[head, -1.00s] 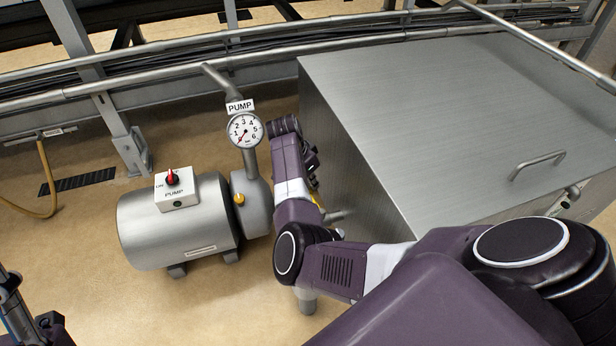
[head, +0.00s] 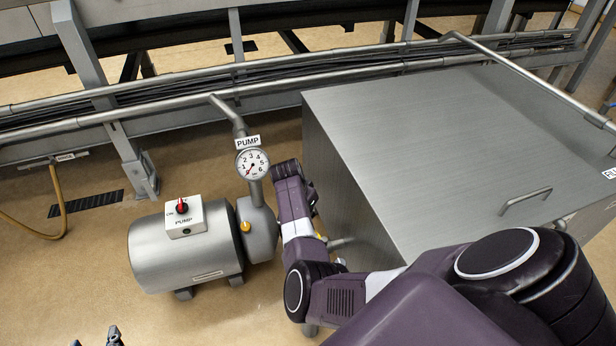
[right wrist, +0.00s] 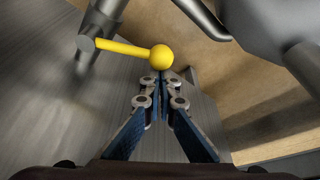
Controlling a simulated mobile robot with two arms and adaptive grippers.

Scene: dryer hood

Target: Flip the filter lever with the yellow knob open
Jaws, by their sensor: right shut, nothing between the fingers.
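The yellow lever (right wrist: 125,47) with its round yellow knob (right wrist: 161,57) shows in the right wrist view, reaching right from a grey pipe fitting. My right gripper (right wrist: 162,82) is shut and empty, its tips just below the knob; I cannot tell whether they touch it. In the head view a small yellow piece (head: 321,237) shows beside my right forearm, near a pipe stub; my arm hides most of that area and my right fingers. My left gripper (head: 97,339) is only partly visible at the bottom edge, away from the lever.
A grey pump (head: 180,255) with a red-knob switch box (head: 186,217) and gauge (head: 252,165) stands left of my right arm. A large steel box (head: 430,130) with a handle stands to the right. Pipes run along the back. Open floor lies at left.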

